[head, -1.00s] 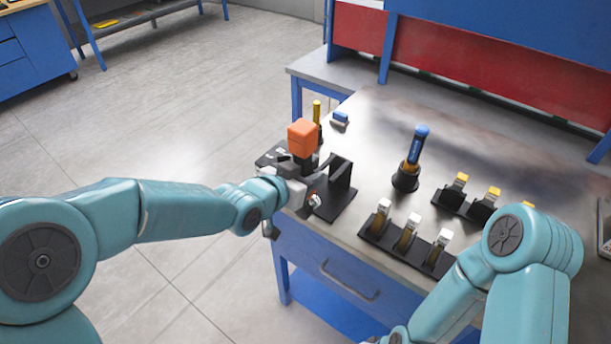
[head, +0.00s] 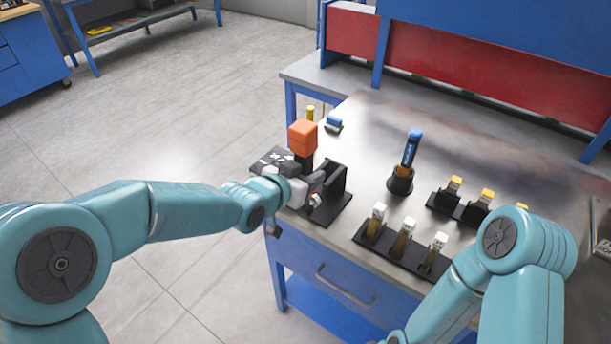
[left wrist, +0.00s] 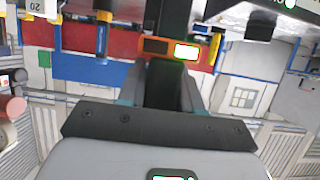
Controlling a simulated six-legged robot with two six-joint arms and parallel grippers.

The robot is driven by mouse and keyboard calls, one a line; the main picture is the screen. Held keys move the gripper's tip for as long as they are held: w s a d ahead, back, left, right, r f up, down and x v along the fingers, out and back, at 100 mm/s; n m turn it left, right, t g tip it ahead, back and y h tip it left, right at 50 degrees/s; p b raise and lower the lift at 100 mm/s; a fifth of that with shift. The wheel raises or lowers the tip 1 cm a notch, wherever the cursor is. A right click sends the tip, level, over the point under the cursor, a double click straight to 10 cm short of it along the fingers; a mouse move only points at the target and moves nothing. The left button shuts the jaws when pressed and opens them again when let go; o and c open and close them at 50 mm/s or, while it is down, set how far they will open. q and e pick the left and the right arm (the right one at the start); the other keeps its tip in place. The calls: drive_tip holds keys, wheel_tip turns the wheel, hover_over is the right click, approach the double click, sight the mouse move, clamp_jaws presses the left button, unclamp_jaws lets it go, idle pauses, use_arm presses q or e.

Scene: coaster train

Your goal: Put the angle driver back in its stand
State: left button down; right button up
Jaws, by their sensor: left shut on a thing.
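The angle driver has an orange block-shaped end (head: 302,138) on a dark neck and stands upright in my left gripper (head: 303,188). That gripper is shut on it at the near left edge of the bench. In the left wrist view the driver's orange part with a lit green display (left wrist: 187,51) shows beyond the fingers (left wrist: 166,88). A black stand (head: 337,188) with an upright plate and flat base is just right of the gripper. The gripper hides part of it, and I cannot tell whether the driver touches it. My right gripper is out of view.
A blue-handled screwdriver (head: 411,150) stands in a black cup (head: 400,184). Black racks with white-topped (head: 378,240) and yellow-topped (head: 447,202) pieces lie to the right. A small blue item (head: 334,124) and a yellow-topped piece (head: 310,113) are behind the driver. The bench centre (head: 368,135) is clear.

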use_arm(q)
drive_tip(key=shift+w+d+r, duration=0.2)
drive_tip(key=shift+w+d, duration=0.15)
drive_tip(key=shift+w, duration=0.15)
drive_tip(key=shift+w+d, duration=0.5)
drive_tip(key=shift+w, duration=0.15)
drive_tip(key=shift+w+d+p, duration=0.1)
drive_tip(key=shift+w+p, duration=0.1)
drive_tip(key=shift+p, duration=0.1)
drive_tip(key=shift+w+d, duration=0.25)
drive_tip(key=shift+w, duration=0.05)
drive_tip(key=shift+w+d, duration=0.2)
drive_tip(key=shift+w, duration=0.05)
drive_tip(key=shift+w+d+p, duration=0.2)
drive_tip(key=shift+w+p, duration=0.1)
drive_tip(key=shift+w+d+p, duration=0.65)
drive_tip(key=shift+w+d, duration=0.05)
drive_tip(key=shift+w, duration=0.3)
drive_tip(key=shift+f+b, duration=0.8)
drive_tip(key=shift+b, duration=0.2)
idle(1.1)
